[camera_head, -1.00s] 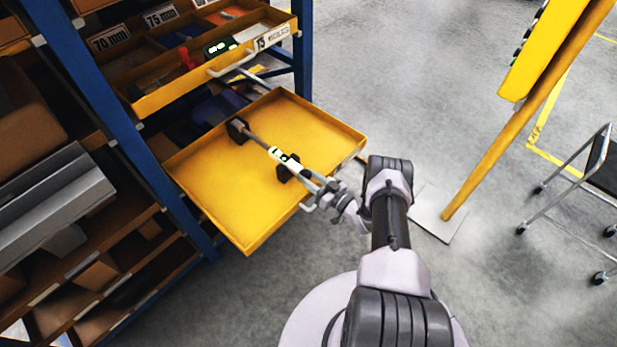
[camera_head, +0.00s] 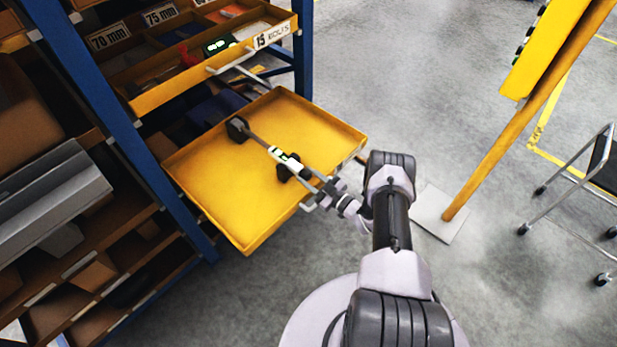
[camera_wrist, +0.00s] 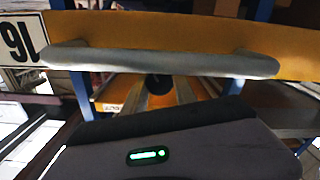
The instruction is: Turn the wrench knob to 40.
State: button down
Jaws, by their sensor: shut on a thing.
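The wrench (camera_head: 287,159) lies across two black supports in the open yellow drawer tray (camera_head: 225,200). It has a dark shaft towards the far left and a white section with a small green patch near the right support. My gripper (camera_head: 327,190) is at the near right end of the wrench, over the tray's front edge, and is shut on that end, where the knob sits. The knob is mostly hidden by the jaws. Its scale is too small to read. In the wrist view, a dark body (camera_wrist: 220,155) with a lit green display (camera_wrist: 148,155) fills the foreground; its digits are unreadable.
An upper yellow drawer (camera_head: 175,95) with bins and several labels stands open behind the tray. A blue rack post (camera_head: 125,130) is at left. A yellow slanted post (camera_head: 525,125) and a cart (camera_head: 585,180) stand at right. A grey handle (camera_wrist: 160,62) crosses the wrist view.

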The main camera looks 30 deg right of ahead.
dwell(0.5)
jog(key=c, duration=1)
grip_release()
jog(key=p+v, duration=0.3)
jog(key=v, duration=1.4)
jog(key=shift+s, duration=0.2)
